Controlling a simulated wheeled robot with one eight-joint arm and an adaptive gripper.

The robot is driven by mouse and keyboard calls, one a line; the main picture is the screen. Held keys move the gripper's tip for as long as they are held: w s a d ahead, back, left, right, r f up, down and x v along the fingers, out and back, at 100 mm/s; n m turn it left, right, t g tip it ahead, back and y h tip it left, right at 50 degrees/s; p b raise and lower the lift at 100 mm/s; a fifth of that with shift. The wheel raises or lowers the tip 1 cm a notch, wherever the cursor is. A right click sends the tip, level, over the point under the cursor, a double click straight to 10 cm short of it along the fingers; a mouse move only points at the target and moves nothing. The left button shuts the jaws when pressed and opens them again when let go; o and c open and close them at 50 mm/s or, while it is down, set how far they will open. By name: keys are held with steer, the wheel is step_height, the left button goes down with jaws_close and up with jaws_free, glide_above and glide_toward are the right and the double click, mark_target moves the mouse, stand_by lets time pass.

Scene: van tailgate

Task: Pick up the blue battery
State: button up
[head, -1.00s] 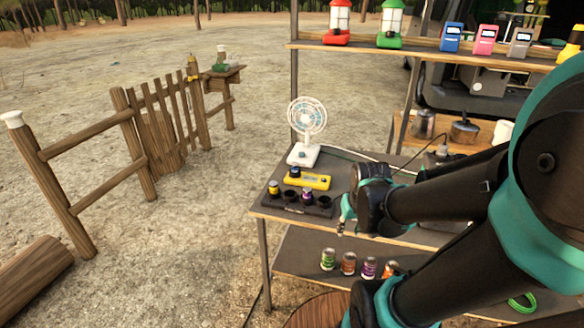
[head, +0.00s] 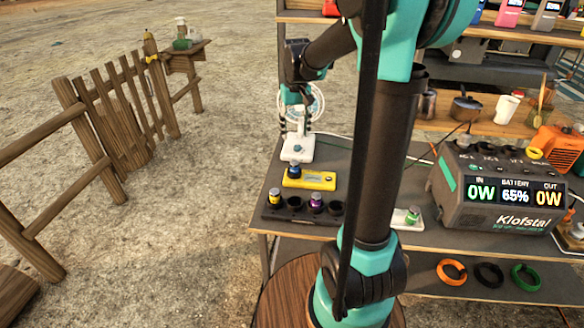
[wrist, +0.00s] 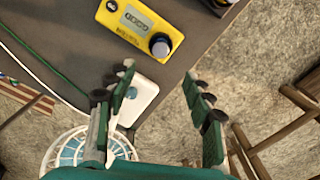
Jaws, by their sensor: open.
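The blue battery (head: 294,171) stands upright in the yellow tester (head: 318,181) on the table. In the wrist view its round dark end with a blue-grey top (wrist: 160,45) sits at one corner of the yellow tester (wrist: 128,22). My gripper (head: 297,122) is open and empty, pointing down in front of the white fan (head: 298,148) in the head view. In the wrist view my gripper's fingers (wrist: 158,75) are spread wide, with the fan's base (wrist: 138,92) by the left finger. The battery lies beyond the fingertips, untouched.
A black tray (head: 296,218) holds a yellow-topped battery (head: 275,197) and a purple one (head: 316,201). A green battery (head: 412,215) sits on a white holder. A power station (head: 500,200) stands at right. The table edge is near the tester.

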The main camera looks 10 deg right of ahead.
mark_target(295, 162)
step_height(295, 162, down, 14)
steer(key=shift+r, duration=0.1)
stand_by(0.5)
jaws_close()
stand_by(0.3)
